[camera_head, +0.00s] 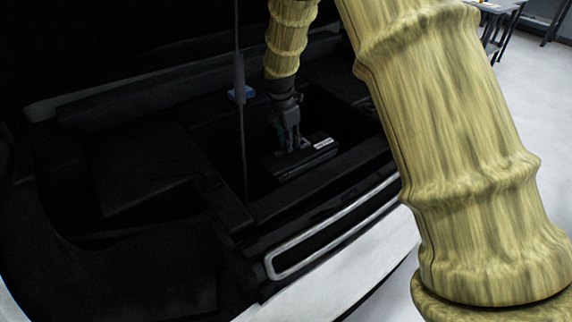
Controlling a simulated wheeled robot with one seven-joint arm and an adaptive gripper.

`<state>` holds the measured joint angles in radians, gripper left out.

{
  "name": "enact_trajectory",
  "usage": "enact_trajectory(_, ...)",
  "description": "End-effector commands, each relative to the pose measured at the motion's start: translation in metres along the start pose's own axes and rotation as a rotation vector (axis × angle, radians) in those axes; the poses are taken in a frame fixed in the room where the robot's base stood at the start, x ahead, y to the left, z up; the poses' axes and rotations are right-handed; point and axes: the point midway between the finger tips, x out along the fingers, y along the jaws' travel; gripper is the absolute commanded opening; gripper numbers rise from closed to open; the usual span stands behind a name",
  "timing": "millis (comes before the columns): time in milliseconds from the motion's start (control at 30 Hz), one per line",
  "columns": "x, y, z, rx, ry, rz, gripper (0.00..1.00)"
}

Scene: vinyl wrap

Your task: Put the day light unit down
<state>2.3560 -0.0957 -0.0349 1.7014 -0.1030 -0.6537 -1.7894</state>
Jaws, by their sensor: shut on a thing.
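My gripper (293,146) points down inside the dark open compartment of a car. It is shut on the day light unit (306,160), a dark flat box with a white label on its upper right edge. The unit is low in the compartment, behind the front cross-piece. Its underside is hidden, so I cannot tell whether it rests on the surface below. The fingertips are small and dark against the unit.
A thin dark rod (241,125) stands upright left of my gripper. The car's front edge has a pale oblong trim (330,229). Dark covers (145,165) fill the left side. Open floor (535,95) and a table (497,8) are at right.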

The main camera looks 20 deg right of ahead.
Motion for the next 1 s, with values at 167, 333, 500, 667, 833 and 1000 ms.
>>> enact_trajectory(167, 0.014, 0.002, -0.005, -0.008, -0.002, 0.000, 0.00)
enact_trajectory(333, 0.037, 0.003, -0.009, -0.007, -0.002, -0.001, 0.00)
enact_trajectory(500, 0.056, 0.004, -0.011, -0.006, -0.002, 0.001, 0.00)
enact_trajectory(667, 0.062, 0.004, -0.011, -0.004, -0.001, 0.001, 0.00)
enact_trajectory(833, 0.078, 0.004, -0.013, -0.002, -0.002, 0.000, 0.00)
enact_trajectory(1000, 0.094, 0.004, -0.015, -0.002, -0.001, 0.000, 0.00)
